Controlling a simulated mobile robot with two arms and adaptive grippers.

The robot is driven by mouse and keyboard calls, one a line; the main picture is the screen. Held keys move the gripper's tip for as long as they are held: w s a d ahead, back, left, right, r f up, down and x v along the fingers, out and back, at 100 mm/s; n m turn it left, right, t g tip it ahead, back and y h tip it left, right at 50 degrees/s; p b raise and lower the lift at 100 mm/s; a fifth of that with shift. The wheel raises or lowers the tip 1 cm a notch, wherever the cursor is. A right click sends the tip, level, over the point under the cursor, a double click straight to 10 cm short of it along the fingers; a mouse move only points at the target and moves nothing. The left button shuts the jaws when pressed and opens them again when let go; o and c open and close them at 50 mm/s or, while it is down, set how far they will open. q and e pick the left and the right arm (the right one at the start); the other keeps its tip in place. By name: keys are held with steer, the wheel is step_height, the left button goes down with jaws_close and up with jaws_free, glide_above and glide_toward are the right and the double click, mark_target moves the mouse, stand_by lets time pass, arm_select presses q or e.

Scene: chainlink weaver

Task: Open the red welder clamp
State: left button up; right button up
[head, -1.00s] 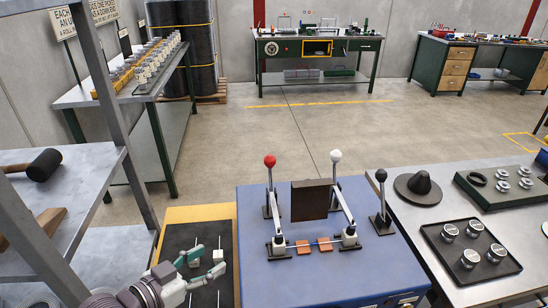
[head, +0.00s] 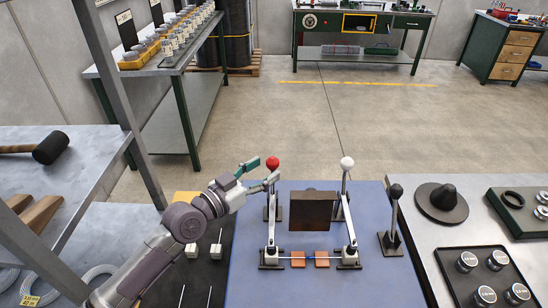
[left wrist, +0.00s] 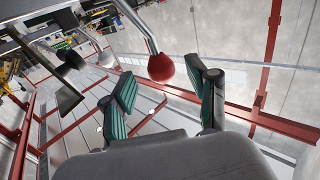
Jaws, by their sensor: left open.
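The red ball knob (head: 272,163) tops the upright lever of the red clamp (head: 271,257) on the blue welder (head: 350,285). My left gripper (head: 262,170) is open at the knob, its fingers just left of and around it in the head view. In the left wrist view the red knob (left wrist: 161,67) shows between the open green-padded fingers (left wrist: 165,98), nearer their tips. I cannot tell whether they touch it. A thin rod runs between the red clamp and the white-knobbed clamp (head: 347,163). My right gripper is not in view.
A dark plate (head: 313,209) stands between the two clamps. A black-knobbed lever (head: 396,191) stands to the right. A grey shelf post (head: 95,100) rises at left. A side table with a black tray (head: 486,273) is at right.

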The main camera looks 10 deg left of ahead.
mark_target(273, 164)
arm_select(q)
steer(key=x, duration=0.3)
steer(key=shift+w+p, duration=0.1)
steer(key=shift+p, duration=0.2)
steer(key=shift+w+d, duration=0.1)
steer(key=shift+d, duration=0.05)
steer(key=shift+w+d, duration=0.1)
steer(key=shift+w, duration=0.05)
steer(key=shift+c, duration=2.1)
steer(key=c, duration=0.5)
jaws_close()
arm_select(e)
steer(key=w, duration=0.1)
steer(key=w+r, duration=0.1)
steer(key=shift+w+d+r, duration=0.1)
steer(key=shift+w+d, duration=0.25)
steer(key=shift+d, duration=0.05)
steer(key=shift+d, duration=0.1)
